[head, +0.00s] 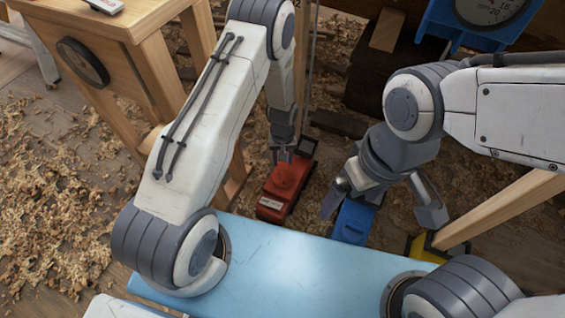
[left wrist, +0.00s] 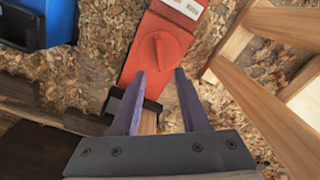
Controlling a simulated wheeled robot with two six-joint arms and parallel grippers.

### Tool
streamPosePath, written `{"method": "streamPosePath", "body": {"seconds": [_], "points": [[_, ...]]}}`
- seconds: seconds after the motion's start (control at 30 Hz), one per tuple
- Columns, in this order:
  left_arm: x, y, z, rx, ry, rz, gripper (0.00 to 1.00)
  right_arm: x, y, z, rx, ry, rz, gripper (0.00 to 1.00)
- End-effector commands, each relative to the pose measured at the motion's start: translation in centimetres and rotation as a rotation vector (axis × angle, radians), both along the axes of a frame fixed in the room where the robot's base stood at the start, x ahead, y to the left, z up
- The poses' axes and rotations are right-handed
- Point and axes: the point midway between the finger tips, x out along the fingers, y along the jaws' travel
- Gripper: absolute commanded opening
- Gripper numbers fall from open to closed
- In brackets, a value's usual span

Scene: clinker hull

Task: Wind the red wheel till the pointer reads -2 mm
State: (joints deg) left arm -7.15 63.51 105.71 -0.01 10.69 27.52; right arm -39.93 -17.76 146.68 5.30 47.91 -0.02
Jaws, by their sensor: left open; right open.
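A red unit (head: 272,205) with a white label stands on the shavings-covered floor. A round red wheel with a raised grip bar (left wrist: 160,58) is on its top; the wheel also shows in the head view (head: 287,178). My left gripper (head: 284,153) is open above the unit; in the left wrist view its two purple fingertips (left wrist: 159,74) are apart near the wheel's lower edge, with nothing held. Contact cannot be told. My right gripper (head: 386,205) is open and empty, around the blue unit's area. A dial (head: 490,8) in a blue housing is cut off at the top; its pointer is not visible.
A blue unit (head: 352,222) stands right of the red one, and a yellow unit (head: 424,250) further right by a wooden leg (head: 500,210). A wooden stand (head: 150,70) is at left. A light-blue panel (head: 290,262) lies in front.

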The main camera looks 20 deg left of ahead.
Motion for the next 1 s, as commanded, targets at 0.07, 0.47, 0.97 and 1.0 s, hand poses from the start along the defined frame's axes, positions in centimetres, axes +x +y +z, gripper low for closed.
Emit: {"method": "streamPosePath", "body": {"seconds": [0.07,0.47,0.97,1.0], "points": [[0.0,0.0,1.5,0.0,0.0,0.0,0.45,0.0,0.0,0.9,0.0,0.0,0.0,1.0],[0.0,0.0,2.5,0.001,0.001,0.0,0.45,0.0,0.0,1.2,0.0,0.0,0.0,1.0],[0.0,-1.6,6.0,-0.003,-0.01,-0.062,0.45,0.0,0.0,1.4,0.0,0.0,0.0,1.0],[-0.1,-2.4,7.7,-0.004,-0.014,-0.094,0.45,0.0,0.0,1.4,0.0,0.0,0.0,1.0]]}}
